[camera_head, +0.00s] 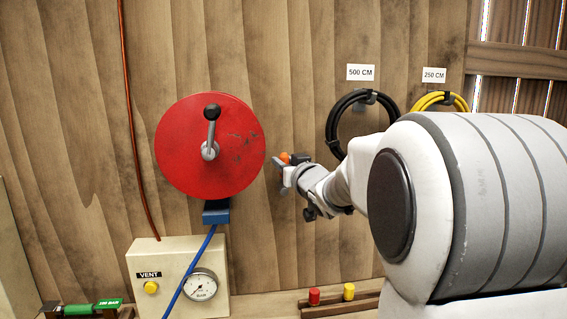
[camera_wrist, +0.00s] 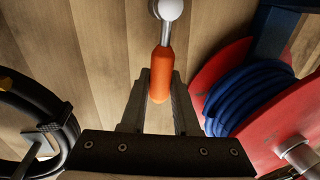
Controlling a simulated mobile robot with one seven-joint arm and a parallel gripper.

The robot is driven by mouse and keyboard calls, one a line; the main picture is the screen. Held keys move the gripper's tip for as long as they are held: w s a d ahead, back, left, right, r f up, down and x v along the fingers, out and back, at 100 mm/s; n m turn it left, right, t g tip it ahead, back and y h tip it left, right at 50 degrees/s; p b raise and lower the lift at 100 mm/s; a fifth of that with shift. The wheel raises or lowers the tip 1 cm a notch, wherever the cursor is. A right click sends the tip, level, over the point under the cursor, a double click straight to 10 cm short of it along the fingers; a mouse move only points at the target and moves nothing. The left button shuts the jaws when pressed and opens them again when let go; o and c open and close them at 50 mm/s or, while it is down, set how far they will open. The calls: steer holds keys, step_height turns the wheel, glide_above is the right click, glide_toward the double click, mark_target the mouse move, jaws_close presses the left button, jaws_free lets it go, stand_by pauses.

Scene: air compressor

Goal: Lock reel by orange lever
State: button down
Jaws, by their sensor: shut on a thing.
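The red reel (camera_head: 190,150) is on the wooden wall, with a black-knobbed crank (camera_head: 211,130) at its centre. In the wrist view the reel's red flange (camera_wrist: 285,130) is at the right, with blue hose (camera_wrist: 240,95) wound on it. The orange lever (camera_wrist: 161,72) hangs from a silver rod with a pale round pivot at the wall. My gripper (camera_wrist: 160,92) is shut on the orange lever's grip, with one finger on each side. In the head view my gripper (camera_head: 284,174) is just right of the reel, and only a bit of the orange lever (camera_head: 284,157) shows.
A black hose coil (camera_head: 333,124) and a yellow coil (camera_head: 437,97) hang on the wall at right. Below the reel is a beige box with a yellow vent button (camera_head: 151,287) and a pressure gauge (camera_head: 201,286). Red (camera_head: 314,296) and yellow (camera_head: 348,291) pieces stand on a low rack.

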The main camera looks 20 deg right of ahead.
stand_by(0.4)
steer(key=s+d+f+m+t+h+b, duration=0.1)
steer(key=d+m, duration=0.5)
steer(key=m, duration=0.7)
steer(key=shift+s+d+f+t+h, duration=0.2)
steer(key=shift+f+t+h, duration=0.25)
steer(key=shift+f, duration=0.95)
steer(key=c, duration=0.7)
jaws_free()
steer(key=shift+d, duration=0.1)
steer(key=shift+o, duration=0.2)
steer(key=shift+s+f, duration=0.1)
steer(key=shift+f, duration=0.05)
